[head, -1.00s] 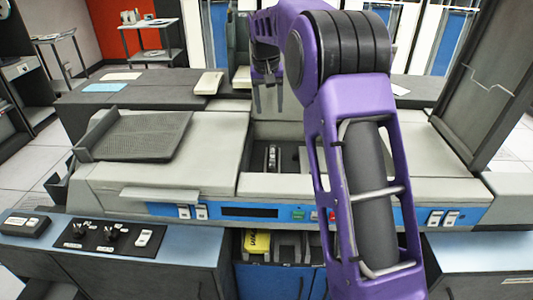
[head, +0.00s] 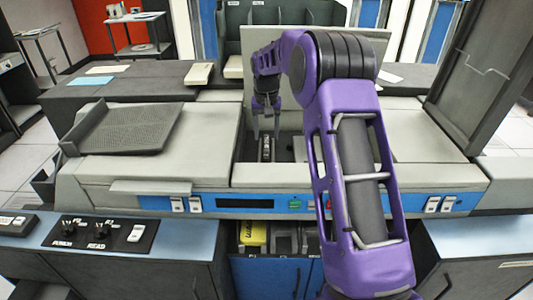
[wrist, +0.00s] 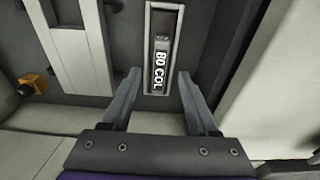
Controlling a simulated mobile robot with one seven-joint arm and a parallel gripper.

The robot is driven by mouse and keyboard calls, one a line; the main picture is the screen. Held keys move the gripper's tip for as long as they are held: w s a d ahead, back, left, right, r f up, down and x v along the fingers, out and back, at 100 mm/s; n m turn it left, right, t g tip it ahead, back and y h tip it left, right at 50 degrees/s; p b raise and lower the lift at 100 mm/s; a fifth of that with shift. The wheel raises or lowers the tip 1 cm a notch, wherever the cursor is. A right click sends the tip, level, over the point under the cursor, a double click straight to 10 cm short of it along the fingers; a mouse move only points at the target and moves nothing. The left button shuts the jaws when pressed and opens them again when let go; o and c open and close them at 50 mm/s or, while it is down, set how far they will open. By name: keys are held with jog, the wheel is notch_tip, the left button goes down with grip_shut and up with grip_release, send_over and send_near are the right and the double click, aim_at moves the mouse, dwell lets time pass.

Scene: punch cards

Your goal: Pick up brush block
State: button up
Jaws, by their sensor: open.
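My gripper (wrist: 159,77) is open, with one finger on each side of the block's near end in the wrist view. In the head view my gripper (head: 266,135) points down over the recess. I cannot tell how much height separates the fingertips from the block, and no contact shows.
Light grey machine covers (head: 210,140) flank the recess, and a pale upright panel (head: 360,75) stands behind it. A dark slotted tray (head: 130,128) lies on the left cover. A yellow item (head: 252,236) sits in the open compartment below. A dark raised lid (head: 465,75) stands right.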

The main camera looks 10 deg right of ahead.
aim_at(266, 142)
jog(key=f, duration=0.2)
jog(key=w+f+b, duration=0.1)
jog(key=f, duration=0.2)
jog(key=shift+w+d, duration=0.15)
grip_shut()
